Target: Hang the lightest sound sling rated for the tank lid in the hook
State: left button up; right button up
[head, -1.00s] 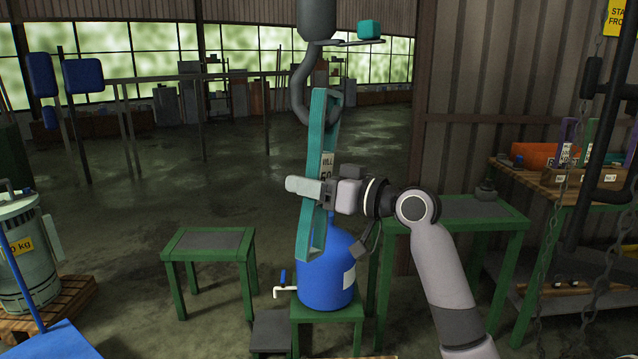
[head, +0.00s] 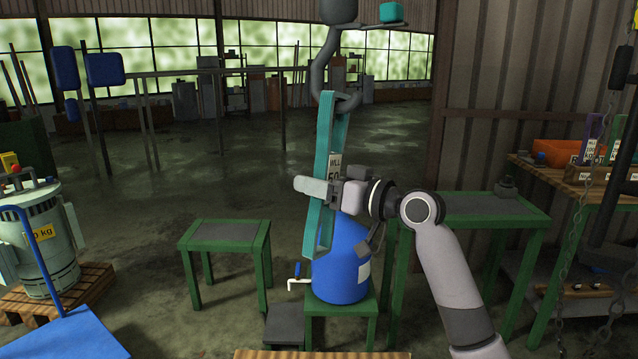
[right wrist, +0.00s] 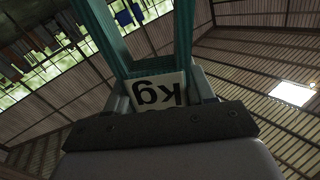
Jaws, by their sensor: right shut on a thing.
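A teal sling (head: 309,225), a long closed band with a white "WLL" label (head: 335,160), hangs almost upright in front of the grey hook (head: 318,72). My right gripper (head: 334,190) is shut on the sling just below the label. The sling's top end is at the hook's lower curve and they overlap in the head view. I cannot tell whether the hook bears it. In the right wrist view the teal band (right wrist: 110,40) runs up from the jaws beside the label, which reads "kg" upside down (right wrist: 158,92). My left gripper is not in view.
A blue tank (head: 340,268) on a green stand is behind the sling's lower end. A green table (head: 225,232) stands left of it. Other slings (head: 590,140) stand on the right-hand bench (head: 540,172). Chains (head: 570,235) hang at the right. A motor-like unit (head: 42,245) sits on a pallet at left.

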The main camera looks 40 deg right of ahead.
jog(key=shift+r, duration=0.1)
dwell(0.3)
jog(key=o, duration=1.5)
jog(key=shift+s, duration=0.1)
